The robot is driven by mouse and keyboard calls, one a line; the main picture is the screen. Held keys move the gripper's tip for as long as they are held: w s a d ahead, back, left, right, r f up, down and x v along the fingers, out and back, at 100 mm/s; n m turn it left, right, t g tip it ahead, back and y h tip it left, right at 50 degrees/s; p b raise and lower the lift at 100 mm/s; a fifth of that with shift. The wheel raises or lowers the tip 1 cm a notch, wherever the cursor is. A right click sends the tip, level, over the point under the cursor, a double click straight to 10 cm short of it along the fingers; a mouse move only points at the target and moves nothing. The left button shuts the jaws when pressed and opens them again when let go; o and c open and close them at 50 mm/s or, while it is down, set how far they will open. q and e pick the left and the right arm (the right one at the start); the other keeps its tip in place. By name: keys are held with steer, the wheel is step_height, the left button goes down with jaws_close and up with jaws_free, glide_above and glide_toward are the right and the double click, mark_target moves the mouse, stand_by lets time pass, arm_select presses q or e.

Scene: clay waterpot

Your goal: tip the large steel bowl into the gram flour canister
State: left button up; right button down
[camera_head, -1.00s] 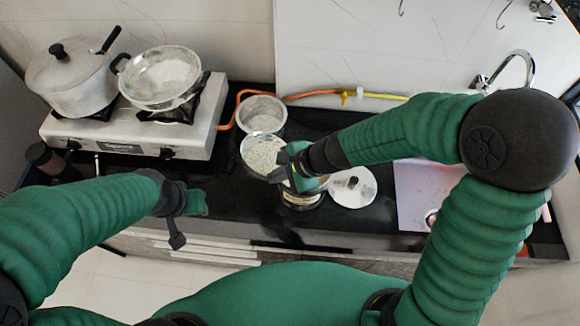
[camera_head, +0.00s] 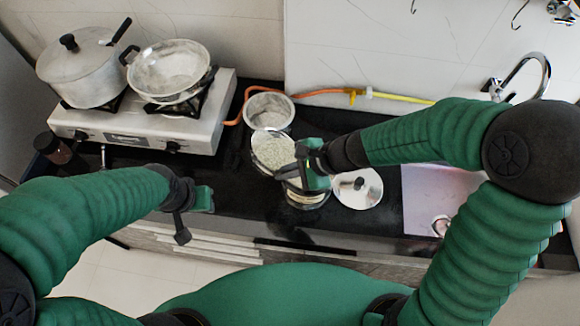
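The large steel bowl (camera_head: 272,151) is held tilted, with pale, grainy contents in it. My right gripper (camera_head: 300,166) is shut on its right rim. The gram flour canister (camera_head: 308,198) stands on the black counter under this gripper. The gripper hides much of its mouth, so I cannot tell whether anything has fallen in. The bowl is up and to the left of the canister. My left gripper (camera_head: 193,215) is empty and open over the front of the counter, left of the canister.
A round steel lid (camera_head: 359,188) lies right of the canister. A steel pot (camera_head: 268,110) stands behind the bowl. The stove (camera_head: 140,130) at the left bears a lidded pot (camera_head: 80,72) and a pan (camera_head: 169,70).

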steer(key=shift+s+d, duration=0.1)
steer(key=shift+d, duration=0.3)
steer(key=shift+d+f+b, duration=0.1)
steer(key=shift+d+b, duration=0.1)
steer(key=shift+b, duration=0.2)
steer(key=shift+y, duration=0.5)
arm_select(q)
steer(key=shift+d+f+b, duration=0.2)
steer(key=shift+f+b, duration=0.1)
steer(key=shift+f, duration=0.35)
arm_select(e)
steer(key=shift+a, duration=0.35)
arm_select(q)
steer(key=shift+s+d, duration=0.15)
steer(key=shift+d, duration=0.15)
arm_select(e)
steer(key=shift+d, duration=0.3)
steer(key=shift+d+m+y+b, duration=0.1)
steer(key=shift+m+y+b, duration=0.25)
steer(key=shift+y, duration=0.15)
arm_select(q)
steer(key=shift+a+f, duration=0.15)
steer(key=shift+f, duration=0.25)
arm_select(e)
steer(key=shift+w+y, duration=0.2)
steer(key=shift+y, duration=0.1)
